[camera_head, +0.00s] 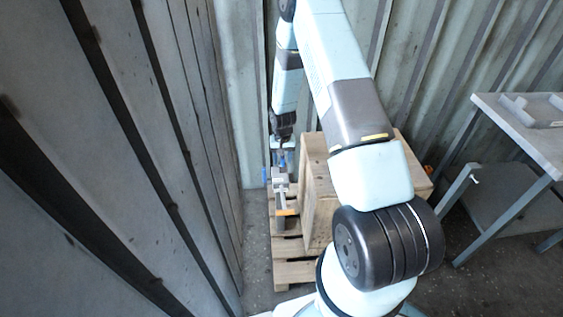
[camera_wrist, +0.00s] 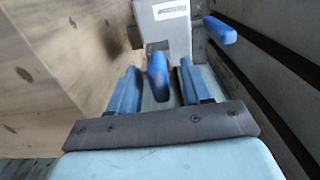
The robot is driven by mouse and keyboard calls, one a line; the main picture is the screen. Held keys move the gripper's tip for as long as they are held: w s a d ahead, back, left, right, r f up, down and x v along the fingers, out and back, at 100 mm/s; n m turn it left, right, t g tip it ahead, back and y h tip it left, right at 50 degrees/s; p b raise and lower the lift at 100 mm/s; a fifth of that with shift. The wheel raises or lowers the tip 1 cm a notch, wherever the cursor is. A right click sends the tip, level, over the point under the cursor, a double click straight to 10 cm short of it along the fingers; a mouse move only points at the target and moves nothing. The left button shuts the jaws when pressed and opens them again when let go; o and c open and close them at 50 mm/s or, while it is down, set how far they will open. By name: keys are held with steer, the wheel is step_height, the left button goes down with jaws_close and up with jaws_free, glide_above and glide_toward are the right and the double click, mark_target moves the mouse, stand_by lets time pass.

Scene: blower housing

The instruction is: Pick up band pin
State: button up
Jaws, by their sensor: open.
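My gripper (camera_wrist: 159,68) is open, with its two blue fingers apart in the wrist view. A blue, rounded, upright piece (camera_wrist: 156,77), which I take to be the band pin, shows between the fingers. I see a gap on each side of it, and I cannot tell how deep it sits between them. Its lower end is hidden or blurred. A grey housing (camera_wrist: 165,28) with a white label lies just beyond the fingertips. In the head view my gripper (camera_head: 280,163) is small, down at the grey housing (camera_head: 280,185), and the pin cannot be made out.
A second blue handle (camera_wrist: 221,30) sticks out right of the housing. A wooden crate (camera_head: 318,200) stands close on one side, on a pallet (camera_head: 290,273). A corrugated wall (camera_head: 130,150) is close on the other side. A grey table (camera_head: 530,125) stands at right.

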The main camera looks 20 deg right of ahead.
steer(key=shift+c, duration=0.3)
jaws_close()
steer(key=shift+r, duration=0.1)
steer(key=shift+r, duration=0.6)
steer(key=s+d+r, duration=0.4)
steer(key=s+r, duration=0.7)
steer(key=s, duration=0.2)
steer(key=shift+s+r, duration=0.25)
steer(key=shift+r, duration=0.1)
